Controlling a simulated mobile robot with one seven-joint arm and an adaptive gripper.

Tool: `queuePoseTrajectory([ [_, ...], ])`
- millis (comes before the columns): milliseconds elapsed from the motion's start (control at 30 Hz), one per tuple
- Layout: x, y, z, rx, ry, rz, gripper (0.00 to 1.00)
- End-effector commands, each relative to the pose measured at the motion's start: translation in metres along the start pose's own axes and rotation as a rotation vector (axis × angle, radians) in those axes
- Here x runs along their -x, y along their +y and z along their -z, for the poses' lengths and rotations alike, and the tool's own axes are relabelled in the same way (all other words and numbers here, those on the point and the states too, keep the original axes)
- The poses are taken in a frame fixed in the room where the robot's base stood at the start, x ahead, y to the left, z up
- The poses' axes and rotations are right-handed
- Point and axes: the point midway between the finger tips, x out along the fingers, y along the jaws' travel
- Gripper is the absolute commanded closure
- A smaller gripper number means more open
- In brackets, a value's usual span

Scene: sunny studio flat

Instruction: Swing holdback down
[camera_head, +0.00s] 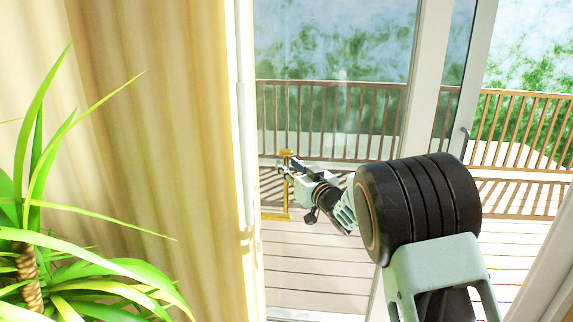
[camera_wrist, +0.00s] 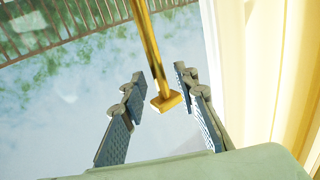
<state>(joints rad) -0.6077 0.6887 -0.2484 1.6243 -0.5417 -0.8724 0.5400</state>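The holdback is a brass-coloured bar (camera_head: 289,203) in the head view, beside the curtain and in front of the glass. It has a short piece at its top and a longer horizontal piece at its bottom. In the wrist view, the brass bar (camera_wrist: 147,50) comes down from the top edge and ends in a small block between my fingers. My gripper (camera_head: 283,172) is at the upper part of the holdback. In the wrist view my gripper (camera_wrist: 162,84) is open, with a finger on each side of the block and visible gaps. I cannot tell the depth between them.
A beige curtain (camera_head: 165,150) hangs to the left and also shows at the right of the wrist view (camera_wrist: 270,70). A green potted plant (camera_head: 60,240) stands at the lower left. A glass door with a white frame (camera_head: 428,75) faces a railed deck (camera_head: 335,120).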

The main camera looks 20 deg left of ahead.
Motion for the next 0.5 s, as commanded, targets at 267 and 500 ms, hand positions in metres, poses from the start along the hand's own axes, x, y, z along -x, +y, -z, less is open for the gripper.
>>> queuePoseTrajectory([
  [267, -0.021, 0.001, 0.0, 0.0, 0.0, -0.001, 0.72],
  [500, -0.023, 0.001, 0.0, 0.0, -0.001, -0.001, 0.72],
])
